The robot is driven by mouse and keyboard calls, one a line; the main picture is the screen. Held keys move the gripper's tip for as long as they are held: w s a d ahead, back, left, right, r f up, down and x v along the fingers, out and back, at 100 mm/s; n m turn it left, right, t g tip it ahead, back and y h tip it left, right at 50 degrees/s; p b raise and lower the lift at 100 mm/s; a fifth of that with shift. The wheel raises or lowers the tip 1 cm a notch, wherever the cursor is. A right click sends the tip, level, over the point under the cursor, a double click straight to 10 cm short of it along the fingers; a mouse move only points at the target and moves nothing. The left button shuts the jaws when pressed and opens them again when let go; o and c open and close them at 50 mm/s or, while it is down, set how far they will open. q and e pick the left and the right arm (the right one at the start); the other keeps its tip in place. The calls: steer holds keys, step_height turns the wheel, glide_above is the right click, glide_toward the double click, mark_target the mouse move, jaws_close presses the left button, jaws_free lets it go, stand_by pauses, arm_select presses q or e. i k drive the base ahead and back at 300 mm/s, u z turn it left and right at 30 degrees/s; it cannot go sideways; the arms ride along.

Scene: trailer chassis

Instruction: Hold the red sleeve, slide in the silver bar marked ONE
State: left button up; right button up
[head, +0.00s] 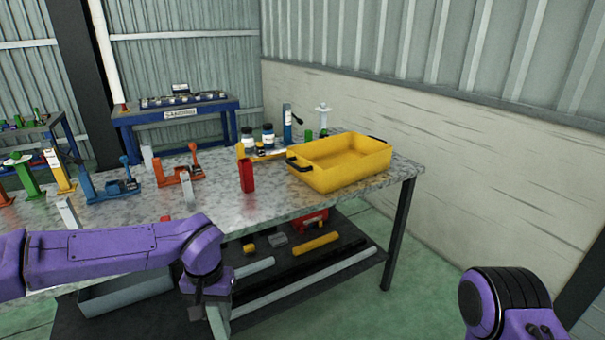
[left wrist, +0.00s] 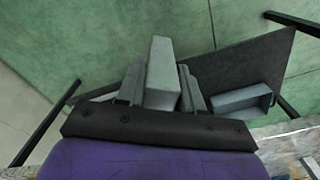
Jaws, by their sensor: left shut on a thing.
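My left gripper (head: 212,296) hangs in front of the table's front edge, pointing down. In the left wrist view its two fingers (left wrist: 161,92) are shut on a silver bar (left wrist: 162,72); the bar's lower end also shows in the head view (head: 218,321). No marking is readable on it. The red sleeve (head: 247,176) stands upright on the table, left of the yellow tray, apart from my gripper. My right gripper is out of view.
The yellow tray (head: 342,178) takes up the table's right end. Orange (head: 177,172) and blue (head: 108,186) clamp-like fixtures stand at the back left. Jars (head: 268,137) stand behind. A lower shelf (head: 330,258) holds loose parts. The tabletop (head: 215,210) is clear around the sleeve's front.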

mark_target(247, 176)
steer(key=z, duration=0.95)
steer(key=i, duration=1.25)
steer(key=u, duration=2)
